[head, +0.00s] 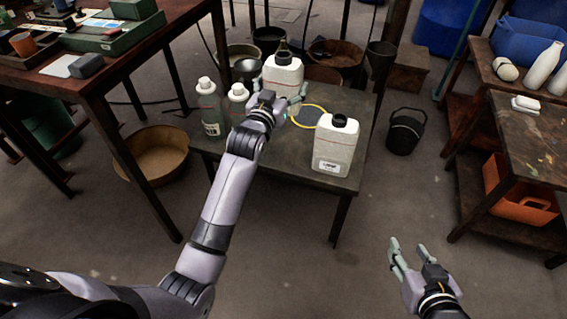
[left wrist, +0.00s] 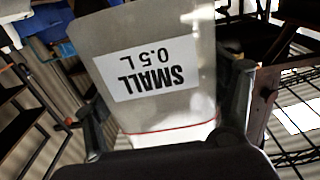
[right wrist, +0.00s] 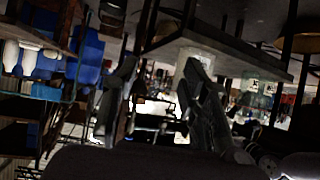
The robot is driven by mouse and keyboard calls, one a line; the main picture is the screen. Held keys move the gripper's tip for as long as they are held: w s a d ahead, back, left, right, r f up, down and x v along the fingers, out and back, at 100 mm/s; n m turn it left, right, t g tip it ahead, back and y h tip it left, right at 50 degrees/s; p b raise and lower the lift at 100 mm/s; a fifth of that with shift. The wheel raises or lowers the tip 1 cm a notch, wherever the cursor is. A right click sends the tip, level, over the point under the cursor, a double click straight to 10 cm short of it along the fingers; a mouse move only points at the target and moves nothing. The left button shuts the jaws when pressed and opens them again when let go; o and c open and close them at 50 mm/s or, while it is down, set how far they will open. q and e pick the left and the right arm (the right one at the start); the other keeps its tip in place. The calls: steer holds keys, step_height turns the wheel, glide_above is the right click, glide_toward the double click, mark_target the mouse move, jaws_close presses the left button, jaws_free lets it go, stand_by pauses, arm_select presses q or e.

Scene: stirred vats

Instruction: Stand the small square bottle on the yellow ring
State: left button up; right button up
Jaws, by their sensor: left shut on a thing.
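The small square bottle (head: 283,76), white with a dark cap, is at the back of the low table. In the left wrist view its label (left wrist: 150,68) reads "SMALL 0.5 L" upside down. My left gripper (head: 282,100) is shut on this bottle, with a finger on either side. Whether its base touches the table is hidden behind the gripper. My right gripper (head: 408,252) is open and empty, low in front of the table's right side.
Another white square bottle (head: 336,147) with a black cap stands close to the ring on the near right of the low table (head: 290,165). Two round greenish bottles (head: 211,108) stand on its left. A black bucket (head: 404,132) is on the floor to the right.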

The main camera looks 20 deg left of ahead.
arm_select(q)
steer(key=shift+w, duration=0.3)
arm_select(e)
steer(key=shift+s+r, duration=0.1)
steer(key=shift+r, duration=0.45)
